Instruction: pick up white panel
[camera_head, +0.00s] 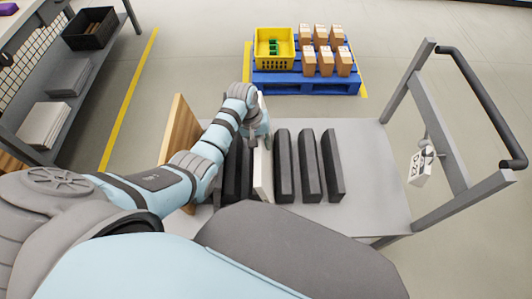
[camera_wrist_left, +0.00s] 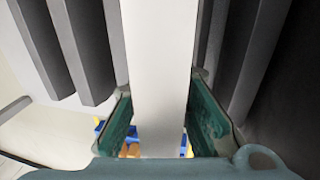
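The white panel (camera_head: 262,175) stands on edge on the grey cart top, in a row of dark panels. Its far part (camera_head: 262,103) shows past my left gripper (camera_head: 257,135), which is at the panel from above. In the left wrist view the white panel (camera_wrist_left: 158,60) runs down the middle between the green finger pads of my left gripper (camera_wrist_left: 160,112). Both fingertips meet the panel's sides with no clear gap there. Whether the panel is off the cart cannot be told. My right gripper is not in view.
Dark panels (camera_head: 309,165) stand close on the right, others (camera_head: 236,170) on the left. A wooden panel (camera_head: 179,135) stands at the cart's left. The cart top (camera_head: 372,175) is clear on the right, before its handle frame (camera_head: 452,160). A blue pallet (camera_head: 305,82) lies beyond.

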